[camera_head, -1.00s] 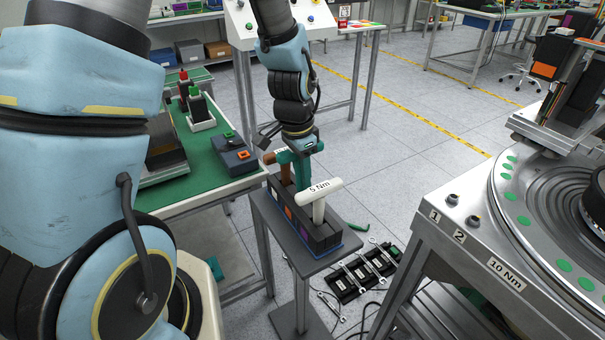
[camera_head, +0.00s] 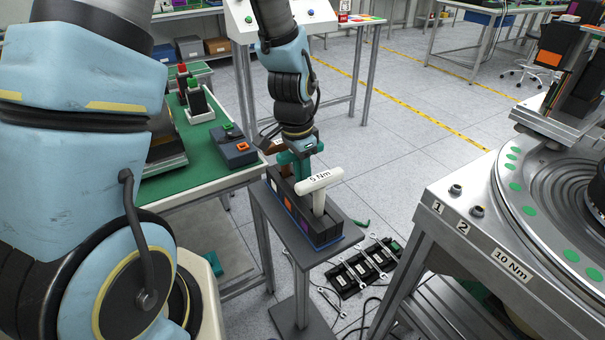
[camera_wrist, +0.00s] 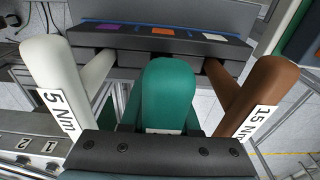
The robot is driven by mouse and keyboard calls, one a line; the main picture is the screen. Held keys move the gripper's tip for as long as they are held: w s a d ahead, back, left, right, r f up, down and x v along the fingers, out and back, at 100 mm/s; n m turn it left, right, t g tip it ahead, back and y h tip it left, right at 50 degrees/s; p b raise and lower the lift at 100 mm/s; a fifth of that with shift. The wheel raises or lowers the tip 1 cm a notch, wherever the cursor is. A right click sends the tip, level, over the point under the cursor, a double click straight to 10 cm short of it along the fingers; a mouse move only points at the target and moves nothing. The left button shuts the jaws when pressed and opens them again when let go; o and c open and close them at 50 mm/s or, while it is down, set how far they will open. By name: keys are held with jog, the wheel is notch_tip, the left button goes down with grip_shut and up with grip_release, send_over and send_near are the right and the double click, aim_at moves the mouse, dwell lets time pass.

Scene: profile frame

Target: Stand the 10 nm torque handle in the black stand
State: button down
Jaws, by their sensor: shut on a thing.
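The black stand (camera_head: 326,232) sits on a small grey pedestal; its face, with purple, orange and white squares, shows in the wrist view (camera_wrist: 200,46). My gripper (camera_head: 298,148) is over the stand, shut on the teal torque handle (camera_head: 293,160). In the wrist view the teal handle (camera_wrist: 167,92) is in line with the middle, orange-marked place; its label is mostly hidden by the gripper's black edge. Its lower end is hidden, so I cannot tell how deep it sits. The white 5 Nm handle (camera_head: 320,181) and the brown 15 Nm handle (camera_wrist: 255,95) stand on either side.
A green-topped bench (camera_head: 200,135) stands close on the left, with a button box (camera_head: 235,150). A turntable machine (camera_head: 480,225) labelled 10 Nm is on the right. A black tray of wrenches (camera_head: 362,268) and cables lie on the floor. Open floor lies behind the pedestal.

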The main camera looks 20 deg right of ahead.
jog(key=shift+f+b, duration=0.6)
jog(key=shift+f, duration=0.3)
jog(key=c, duration=0.6)
grip_release()
jog(key=r, duration=0.7)
jog(key=a+r+b, duration=0.1)
jog(key=r, duration=0.2)
jog(key=shift+s+r, duration=0.1)
jog(key=shift+r, duration=0.3)
